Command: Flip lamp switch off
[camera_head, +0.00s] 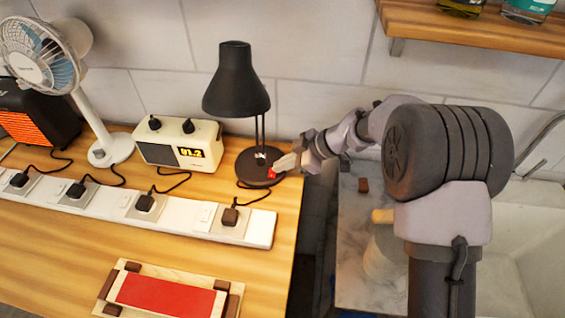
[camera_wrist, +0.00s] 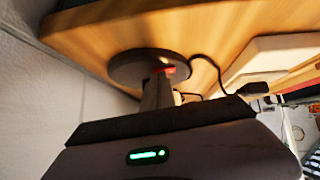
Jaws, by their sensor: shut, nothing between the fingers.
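The black desk lamp (camera_head: 237,82) stands on the wooden bench, with its round base (camera_head: 251,175) near the bench's right edge. A small red switch (camera_head: 271,174) sits on the right side of the base. My gripper (camera_head: 280,167) is shut and empty, its fingertips at the switch; I cannot tell whether they touch it. In the wrist view, the lamp base (camera_wrist: 125,68) and the red switch (camera_wrist: 168,71) show just beyond the fingertips (camera_wrist: 159,80), which partly cover the base. Whether the lamp is lit is unclear.
A white power strip (camera_head: 170,215) with several plugs runs along the bench. A cream radio (camera_head: 178,142), a white fan (camera_head: 103,150) and a heater (camera_head: 45,118) stand left of the lamp. A red-topped wooden block (camera_head: 170,293) lies in front. A shelf (camera_head: 480,28) hangs upper right.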

